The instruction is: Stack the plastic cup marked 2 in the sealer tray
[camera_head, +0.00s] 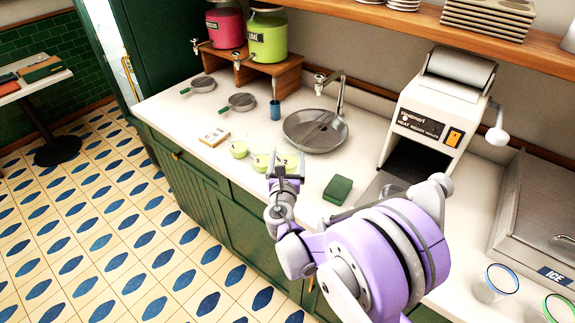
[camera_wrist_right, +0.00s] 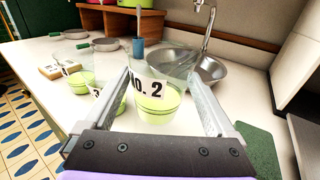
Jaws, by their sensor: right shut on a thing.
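The clear plastic cup marked NO. 2 (camera_wrist_right: 152,106), with pale green contents, sits between the fingers of my right gripper (camera_wrist_right: 161,82). In the head view this cup (camera_head: 288,159) shows just beyond the right gripper (camera_head: 286,172), which is shut on it. The cup is upright; I cannot tell whether it touches the counter. The white heat sealer (camera_head: 432,115) stands to the right with a dark opening at its front. Its sealer tray (camera_head: 378,188) shows low at the opening, partly hidden by my arm. My left gripper is out of view.
Two similar cups (camera_head: 261,161) (camera_head: 238,148) stand close by on the left. A round sink (camera_head: 315,131) lies behind. A green sponge (camera_head: 338,188) lies between the cups and the sealer. A steel ICE lid (camera_head: 540,225) and rimmed glasses (camera_head: 495,283) are at right.

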